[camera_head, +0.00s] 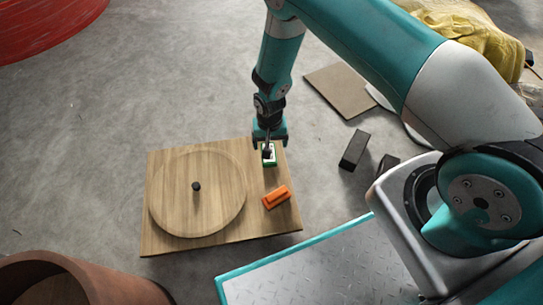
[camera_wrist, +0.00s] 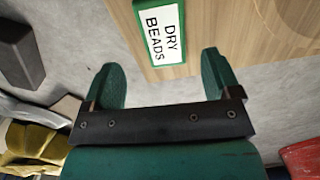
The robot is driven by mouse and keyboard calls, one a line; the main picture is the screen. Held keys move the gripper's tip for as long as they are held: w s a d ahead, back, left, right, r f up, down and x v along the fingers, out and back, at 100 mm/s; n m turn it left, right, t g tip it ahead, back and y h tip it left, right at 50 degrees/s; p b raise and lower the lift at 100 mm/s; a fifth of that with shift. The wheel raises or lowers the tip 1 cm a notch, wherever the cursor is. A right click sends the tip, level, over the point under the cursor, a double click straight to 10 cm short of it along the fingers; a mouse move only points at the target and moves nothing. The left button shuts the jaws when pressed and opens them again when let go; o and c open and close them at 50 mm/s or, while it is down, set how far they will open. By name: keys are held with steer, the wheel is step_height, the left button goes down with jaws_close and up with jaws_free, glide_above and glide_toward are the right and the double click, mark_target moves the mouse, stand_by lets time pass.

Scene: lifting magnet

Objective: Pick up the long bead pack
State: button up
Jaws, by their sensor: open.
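The long bead pack (camera_head: 270,160) is a green-edged pack with a white label, lying near the back right corner of the wooden board (camera_head: 160,240). In the wrist view the bead pack (camera_wrist: 161,30) shows the words "DRY BEADS", and its far end is cut off by the frame. My gripper (camera_head: 269,138) is over the back edge of the board, at the pack's back end. In the wrist view my gripper (camera_wrist: 162,62) is open, with the pack's near end between the directions of its two green fingers. I cannot tell the height gap.
An orange block (camera_head: 277,197) lies on the board in front of the pack. A round wooden disc (camera_head: 220,205) with a black knob (camera_head: 196,186) fills the board's left. Dark blocks (camera_head: 354,149) and a flat brown sheet (camera_head: 340,90) lie on the floor right. A brown pot (camera_head: 110,275) stands front left.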

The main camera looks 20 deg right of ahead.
mark_target(273, 162)
steer(key=f+b, duration=0.2)
steer(key=f, duration=0.1)
steer(key=f+b, duration=0.2)
steer(key=shift+w+a+f, duration=0.1)
steer(key=shift+w+a, duration=0.05)
steer(key=shift+w, duration=0.2)
steer(key=shift+c, duration=0.5)
steer(key=c, duration=0.9)
